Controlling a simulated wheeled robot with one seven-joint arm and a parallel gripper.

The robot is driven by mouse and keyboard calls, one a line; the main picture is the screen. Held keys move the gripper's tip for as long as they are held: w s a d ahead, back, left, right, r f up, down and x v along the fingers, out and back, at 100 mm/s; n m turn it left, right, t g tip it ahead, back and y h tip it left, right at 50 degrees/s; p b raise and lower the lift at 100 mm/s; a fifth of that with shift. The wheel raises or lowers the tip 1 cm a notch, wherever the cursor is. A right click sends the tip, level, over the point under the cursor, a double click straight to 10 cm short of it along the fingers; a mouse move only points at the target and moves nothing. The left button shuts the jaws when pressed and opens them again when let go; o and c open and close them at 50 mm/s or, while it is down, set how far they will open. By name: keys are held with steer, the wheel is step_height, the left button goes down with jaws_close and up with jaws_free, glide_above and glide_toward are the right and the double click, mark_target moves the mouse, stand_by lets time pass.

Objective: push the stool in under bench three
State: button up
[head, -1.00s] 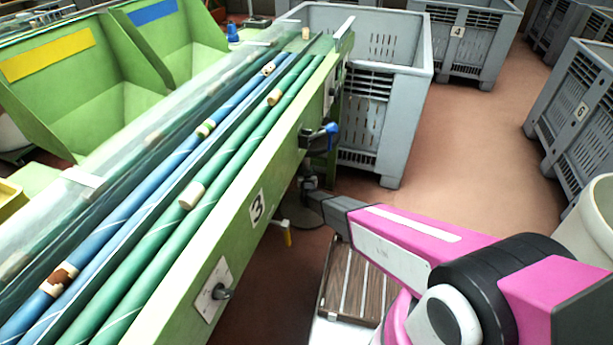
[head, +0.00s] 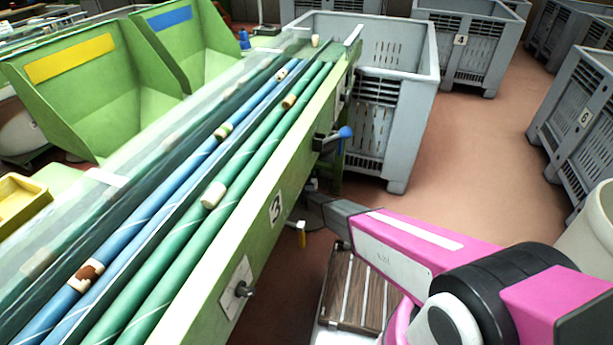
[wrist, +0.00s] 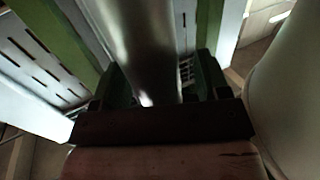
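A brown slatted wooden top (head: 352,288), which looks like the stool's seat, is low on the floor side of the bench, right of its front edge. My arm crosses in front of it and its legs are hidden. Bench three (head: 276,208) is the long green one with the number 3 on its side. My gripper is hidden in the head view, where my arm reaches low beside the bench. In the wrist view my gripper (wrist: 160,85) has its dark green fingers apart. A silver post shows between them; I cannot tell whether they touch it.
Blue and green rails with corks (head: 213,195) run along the bench. A grey crate (head: 410,120) stands past its far end. Crates four (head: 465,50) and six (head: 580,130) stand farther right. Open reddish floor (head: 480,150) lies between. A blue-knobbed clamp (head: 345,133) sticks out from the bench.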

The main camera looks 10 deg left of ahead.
steer(key=v, duration=1)
steer(key=shift+s+d, duration=0.15)
steer(key=shift+s, duration=0.25)
steer(key=s+d+r+g+h, duration=0.1)
steer(key=d+r+g, duration=0.3)
steer(key=d+r, duration=0.5)
steer(key=s+d+r+g+h, duration=0.1)
steer(key=d+r+g, duration=0.4)
steer(key=d, duration=0.8)
steer(key=s+d+r+m+g+h, duration=0.1)
steer(key=s+d+r+g, duration=0.3)
steer(key=s+d+r, duration=0.3)
steer(key=s+d+r+m+g+h, duration=0.2)
steer(key=s+d+r+g, duration=0.2)
steer(key=s+d+r, duration=0.3)
steer(key=s+d, duration=0.5)
steer(key=d, duration=0.2)
steer(key=shift+s+d+r+m+h, duration=0.2)
steer(key=shift+s+r+m+h, duration=0.1)
